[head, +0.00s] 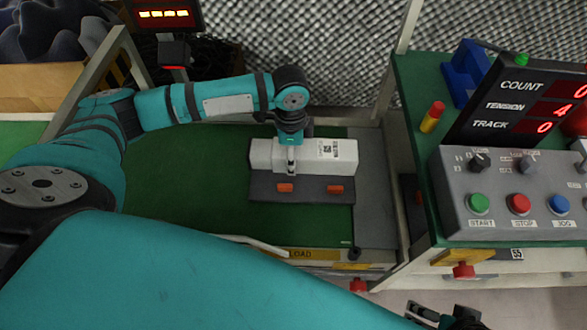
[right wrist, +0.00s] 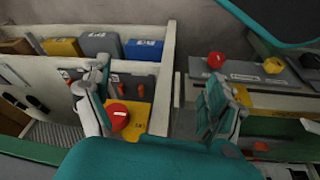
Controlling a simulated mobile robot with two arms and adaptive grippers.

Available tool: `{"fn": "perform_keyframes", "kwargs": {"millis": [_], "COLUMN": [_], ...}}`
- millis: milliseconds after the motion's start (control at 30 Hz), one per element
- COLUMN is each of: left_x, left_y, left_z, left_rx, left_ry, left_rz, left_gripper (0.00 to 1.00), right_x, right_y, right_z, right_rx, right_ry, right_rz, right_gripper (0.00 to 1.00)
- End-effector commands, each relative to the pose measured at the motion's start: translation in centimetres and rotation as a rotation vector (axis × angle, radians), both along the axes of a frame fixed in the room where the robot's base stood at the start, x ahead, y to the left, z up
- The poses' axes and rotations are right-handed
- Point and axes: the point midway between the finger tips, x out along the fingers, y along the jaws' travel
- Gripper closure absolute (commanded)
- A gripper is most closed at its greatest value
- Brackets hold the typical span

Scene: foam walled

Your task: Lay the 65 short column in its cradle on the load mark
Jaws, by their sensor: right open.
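A pale grey-white block with a printed label, which looks like the short column (head: 328,153), lies lengthwise over a dark grey cradle (head: 310,196) with two orange clips. Whether it is fully seated is unclear. The cradle stands on the green bed, behind a yellow LOAD label (head: 302,254). My left gripper (head: 291,158) points down over the column, one finger against its near face. The far finger is hidden, so its grip is unclear. My right gripper (head: 438,315) is low at the right in the head view; in the right wrist view (right wrist: 158,112) its fingers are apart and empty.
A control panel (head: 510,215) with coloured buttons and a dark display (head: 525,105) stand at the right. Red knobs sit along the front edge (head: 358,286). The right wrist view shows a red knob (right wrist: 117,116) beyond the fingers and a rack with a blue box (right wrist: 146,50).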

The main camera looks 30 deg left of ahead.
Motion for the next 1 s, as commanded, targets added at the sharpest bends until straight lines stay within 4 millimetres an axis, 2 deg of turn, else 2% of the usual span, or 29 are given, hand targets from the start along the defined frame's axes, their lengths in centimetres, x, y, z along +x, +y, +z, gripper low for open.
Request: {"fn": "perform_keyframes", "kwargs": {"millis": [67,233,400,600,1000], "left_x": [0.1,0.1,0.1,0.1,0.0], "left_y": [0.0,0.0,-0.1,-0.1,-0.1], "left_z": [-0.4,-3.1,-4.7,-5.1,-5.5], "left_rx": [-0.001,-0.001,-0.002,-0.003,-0.002], "left_ry": [-0.004,-0.003,-0.004,-0.006,-0.002], "left_rz": [0.0,0.0,0.001,0.0,0.001], "left_gripper": [0.94,0.94,0.94,0.94,0.94], "right_x": [0.0,0.0,2.4,3.0,2.4], "right_y": [0.0,0.0,0.7,0.9,0.7], "right_z": [-0.2,-1.3,-0.9,-0.7,-0.8], "right_rx": [0.0,0.0,0.022,0.028,0.022], "right_ry": [-0.001,-0.001,-0.11,-0.139,-0.111], "right_rz": [0.0,0.0,0.008,0.011,0.009], "right_gripper": [0.09,0.09,0.09,0.09,0.09]}}
